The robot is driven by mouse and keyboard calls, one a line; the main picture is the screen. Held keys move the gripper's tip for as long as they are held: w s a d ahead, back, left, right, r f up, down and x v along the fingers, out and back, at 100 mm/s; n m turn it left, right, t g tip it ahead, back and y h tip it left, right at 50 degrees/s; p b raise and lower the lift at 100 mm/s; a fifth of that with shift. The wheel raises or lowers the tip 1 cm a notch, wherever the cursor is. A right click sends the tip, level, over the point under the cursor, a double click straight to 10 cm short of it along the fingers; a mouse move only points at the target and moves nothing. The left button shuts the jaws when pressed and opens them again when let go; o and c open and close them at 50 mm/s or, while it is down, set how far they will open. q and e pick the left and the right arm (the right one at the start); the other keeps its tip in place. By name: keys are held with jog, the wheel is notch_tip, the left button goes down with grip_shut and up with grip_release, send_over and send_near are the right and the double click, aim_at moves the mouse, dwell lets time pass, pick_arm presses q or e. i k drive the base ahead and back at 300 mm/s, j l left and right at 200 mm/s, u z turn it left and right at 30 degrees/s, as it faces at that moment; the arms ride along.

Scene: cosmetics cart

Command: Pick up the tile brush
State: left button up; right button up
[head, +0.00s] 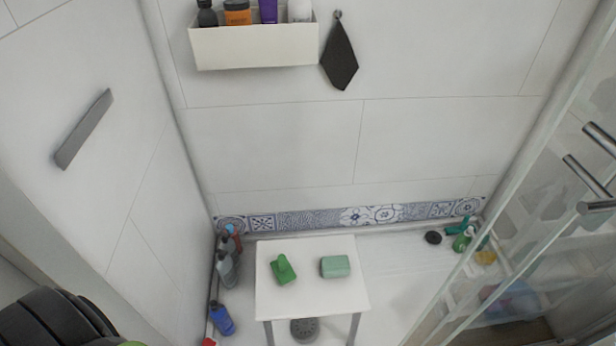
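A green brush-like object with a raised grip (283,270) lies on the left half of a small white stool (310,299); it looks like the tile brush. A paler green block (335,266), perhaps a sponge or a second brush, lies to its right, apart from it. The underside of both is hidden. Neither gripper can be made out; only a dark ribbed part, probably of my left arm, shows at the bottom left corner.
Bottles (223,319) stand along the left wall beside the stool. More bottles (463,239) are in the back right corner. A glass door (500,200) closes the right side. A white shelf (255,47) and a dark cloth (339,58) hang on the back wall.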

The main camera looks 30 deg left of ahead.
aim_at(286, 275)
jog(key=u, duration=1.3)
